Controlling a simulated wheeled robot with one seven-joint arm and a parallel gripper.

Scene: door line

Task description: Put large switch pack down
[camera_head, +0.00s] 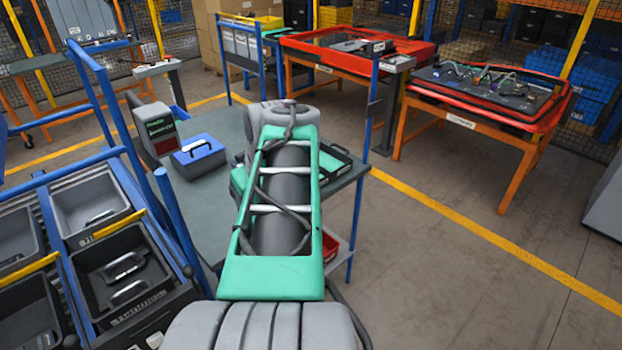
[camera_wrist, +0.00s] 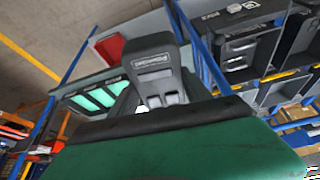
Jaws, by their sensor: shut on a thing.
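In the wrist view, a dark green body with a black edge, which I take to be the large switch pack (camera_wrist: 185,150), fills the bottom close to the camera. My gripper (camera_wrist: 163,100) is a grey and black labelled part that meets this black edge and is shut on it. In the head view my green and grey arm reaches over the grey-green table (camera_head: 212,217). It hides my gripper and the pack there. A black tray with green inserts (camera_head: 335,160) lies on the table, partly behind my arm. It also shows at the left in the wrist view (camera_wrist: 95,98).
A blue case (camera_head: 198,160) and a grey box with a dark face (camera_head: 155,132) stand on the table's left side. Blue posts (camera_head: 180,225) rise at its edges. A rack of grey and black bins (camera_head: 120,275) is at the lower left. Open floor (camera_head: 440,270) lies right.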

